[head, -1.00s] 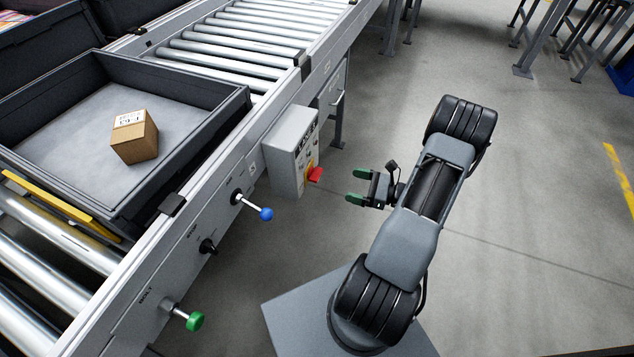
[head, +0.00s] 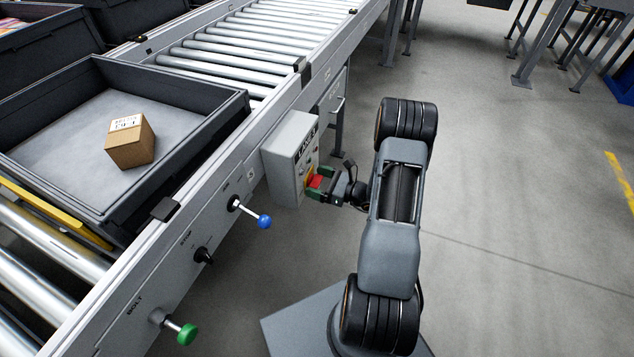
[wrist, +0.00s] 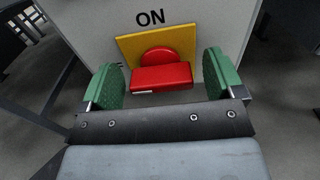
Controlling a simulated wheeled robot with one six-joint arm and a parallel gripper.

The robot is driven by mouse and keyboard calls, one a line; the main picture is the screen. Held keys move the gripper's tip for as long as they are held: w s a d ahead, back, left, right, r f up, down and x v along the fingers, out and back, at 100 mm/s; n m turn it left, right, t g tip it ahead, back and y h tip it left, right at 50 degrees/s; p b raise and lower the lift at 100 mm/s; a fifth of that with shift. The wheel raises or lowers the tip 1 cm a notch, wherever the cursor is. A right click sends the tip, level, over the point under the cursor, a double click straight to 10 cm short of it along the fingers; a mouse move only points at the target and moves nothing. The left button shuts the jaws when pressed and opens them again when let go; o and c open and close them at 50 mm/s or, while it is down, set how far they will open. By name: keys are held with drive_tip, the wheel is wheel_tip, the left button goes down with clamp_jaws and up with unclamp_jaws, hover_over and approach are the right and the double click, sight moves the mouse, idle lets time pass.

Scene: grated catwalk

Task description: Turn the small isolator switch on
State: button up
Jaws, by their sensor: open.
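The isolator switch is a red handle (wrist: 162,76) on a yellow plate (wrist: 127,47), on the face of a grey box (head: 284,160) fixed to the conveyor's side. The word ON is printed above the plate in the wrist view. The red handle lies crosswise in that view. In the head view the handle (head: 316,181) is partly hidden by my gripper. My gripper (head: 325,183) is open at the box, with green finger pads. In the wrist view my gripper (wrist: 167,80) has one pad on each side of the handle, with a visible gap at both sides.
A blue-tipped lever (head: 264,221), a black knob (head: 204,255) and a green knob (head: 187,333) stick out of the conveyor side. A dark tray (head: 215,140) holding a cardboard box (head: 130,145) sits on the rollers.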

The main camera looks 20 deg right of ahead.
drive_tip(key=shift+w+a, duration=0.2)
drive_tip(key=c, duration=0.9)
